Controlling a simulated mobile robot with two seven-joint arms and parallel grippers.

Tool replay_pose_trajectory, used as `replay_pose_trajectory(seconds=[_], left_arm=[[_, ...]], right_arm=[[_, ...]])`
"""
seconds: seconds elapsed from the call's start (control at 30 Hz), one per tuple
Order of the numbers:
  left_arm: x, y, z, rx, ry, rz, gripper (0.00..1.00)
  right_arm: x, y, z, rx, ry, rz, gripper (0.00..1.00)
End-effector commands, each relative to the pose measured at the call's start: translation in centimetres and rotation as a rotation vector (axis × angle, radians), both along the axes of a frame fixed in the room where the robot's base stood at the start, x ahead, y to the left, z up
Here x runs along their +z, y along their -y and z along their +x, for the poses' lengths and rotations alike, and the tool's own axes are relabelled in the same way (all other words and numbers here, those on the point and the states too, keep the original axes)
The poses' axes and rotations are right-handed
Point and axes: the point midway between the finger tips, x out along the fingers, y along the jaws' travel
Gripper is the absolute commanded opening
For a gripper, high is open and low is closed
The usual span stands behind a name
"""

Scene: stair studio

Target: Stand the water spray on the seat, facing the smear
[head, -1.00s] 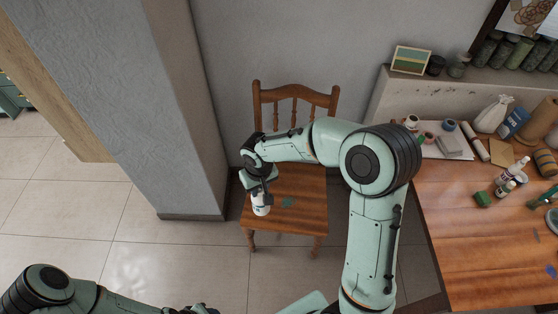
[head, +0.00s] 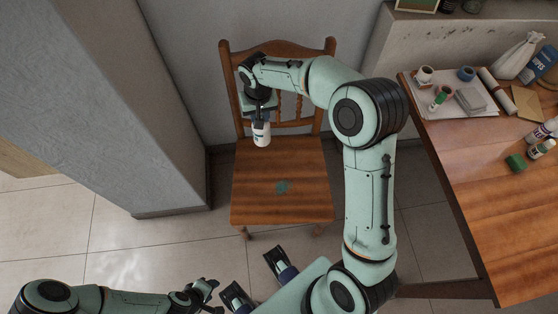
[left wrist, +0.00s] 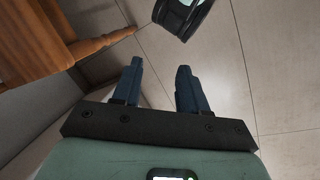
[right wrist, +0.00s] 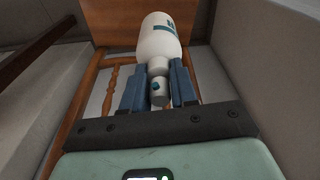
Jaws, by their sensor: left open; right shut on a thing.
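The water spray, a white bottle with a blue-green label (head: 261,137), is in my right gripper (head: 261,118), base down, over the back left part of the wooden seat (head: 255,205). In the right wrist view the gripper (right wrist: 158,88) is shut around its neck below the white body (right wrist: 158,38); a small teal spot shows on the spray head. I cannot tell whether the base touches the seat. The smear (head: 282,187), a teal patch, lies on the seat in front and to the right of the bottle. My left gripper (head: 213,291) is open and empty, low before the chair; its fingers also show in the left wrist view (left wrist: 159,82).
The chair's slatted back (head: 285,48) rises behind the bottle. A grey pillar (head: 140,110) stands to the left. The front of the seat is clear.

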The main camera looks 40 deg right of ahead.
Motion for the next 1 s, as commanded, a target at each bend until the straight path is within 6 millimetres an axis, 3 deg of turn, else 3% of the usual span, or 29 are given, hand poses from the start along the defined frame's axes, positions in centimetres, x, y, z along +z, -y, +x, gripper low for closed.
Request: replay_pose_trajectory(seconds=[0.03, 0.1, 0.4, 0.67, 0.77, 1.0], left_arm=[[-2.3, -0.2, 0.2, 0.006, 0.012, 0.006, 0.43], [-4.2, -0.5, 0.7, 0.014, 0.031, 0.014, 0.43], [-10.6, -1.5, 3.1, 0.040, 0.096, 0.044, 0.43], [-12.3, -2.0, 4.2, 0.051, 0.124, 0.057, 0.43], [-13.0, -2.4, 5.0, 0.060, 0.146, 0.068, 0.43], [-15.0, -3.7, 7.0, 0.084, 0.194, 0.099, 0.43]], right_arm=[[-1.6, 1.3, 0.5, -0.044, 0.002, -0.002, 0.00], [-2.4, 2.9, 1.1, -0.103, 0.003, -0.001, 0.00], [-5.2, 8.3, 2.9, -0.295, 0.001, -0.002, 0.00], [-6.2, 9.8, 3.2, -0.349, 0.000, -0.002, 0.00], [-8.0, 9.8, 3.1, -0.349, -0.004, -0.001, 0.00], [-14.6, 9.8, 3.1, -0.348, -0.004, -0.001, 0.00]])
